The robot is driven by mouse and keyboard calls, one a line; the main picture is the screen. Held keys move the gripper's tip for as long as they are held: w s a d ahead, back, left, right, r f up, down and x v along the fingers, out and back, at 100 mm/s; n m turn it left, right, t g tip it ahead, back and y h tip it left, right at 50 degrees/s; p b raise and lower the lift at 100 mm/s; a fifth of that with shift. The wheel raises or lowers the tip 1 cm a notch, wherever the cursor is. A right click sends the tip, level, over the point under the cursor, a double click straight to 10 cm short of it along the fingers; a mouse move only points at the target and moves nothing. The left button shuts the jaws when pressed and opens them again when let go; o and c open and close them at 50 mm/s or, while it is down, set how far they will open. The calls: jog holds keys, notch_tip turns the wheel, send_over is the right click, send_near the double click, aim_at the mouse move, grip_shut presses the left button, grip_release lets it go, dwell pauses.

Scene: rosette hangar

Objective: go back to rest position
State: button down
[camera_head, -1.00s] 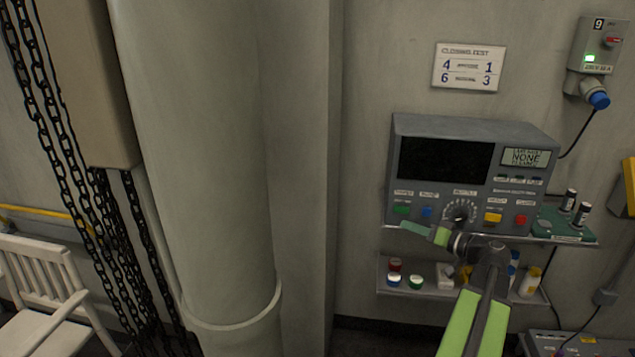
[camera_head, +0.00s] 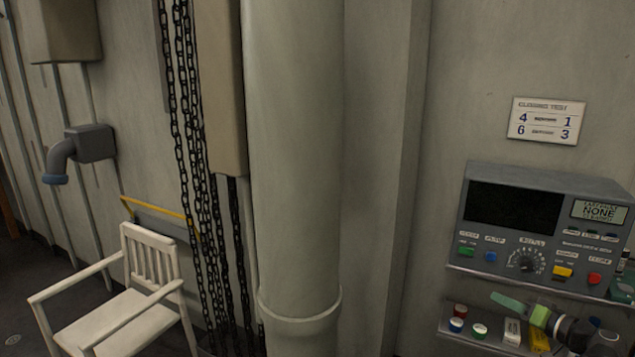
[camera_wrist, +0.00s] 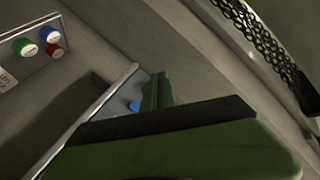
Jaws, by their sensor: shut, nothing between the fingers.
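My gripper (camera_head: 508,302) shows at the lower right of the head view, with green fingers closed together and nothing between them. It is in front of the small shelf, below the front edge of the grey control panel (camera_head: 545,215). In the wrist view a green finger with a dark edge (camera_wrist: 180,145) fills the lower middle. Most of my arm is cut off at the right edge of the head view.
A shelf (camera_head: 455,338) holds small jars and a yellow item. A thick column (camera_head: 295,150) stands mid-view, with hanging chains (camera_head: 190,150) beside it. A white chair (camera_head: 125,310) stands lower left. A sign (camera_head: 546,121) hangs above the panel.

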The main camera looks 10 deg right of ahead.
jog(key=w+a+f+n+g+y+p, duration=0.1)
jog(key=w+a+f+g, duration=0.2)
jog(key=a, duration=0.6)
jog(key=w+a+f+n+g+y+p, duration=0.1)
jog(key=w+a+f+g, duration=0.2)
jog(key=a, duration=0.5)
jog(key=w+a+f+n+g+p, duration=0.1)
jog(key=w+a+f+g, duration=0.2)
jog(key=a, duration=0.6)
jog(key=s+a+f+g+h+p, duration=0.1)
jog(key=s+a+f+g+h, duration=0.1)
jog(key=a, duration=0.8)
jog(key=s+a+f+n+g+h+p, duration=0.1)
jog(key=a+g+h, duration=0.3)
jog(key=a, duration=0.5)
jog(key=shift+s+a+f+n+p, duration=0.3)
jog(key=shift+s+a+f+p, duration=0.15)
jog(key=shift+s+p, duration=0.4)
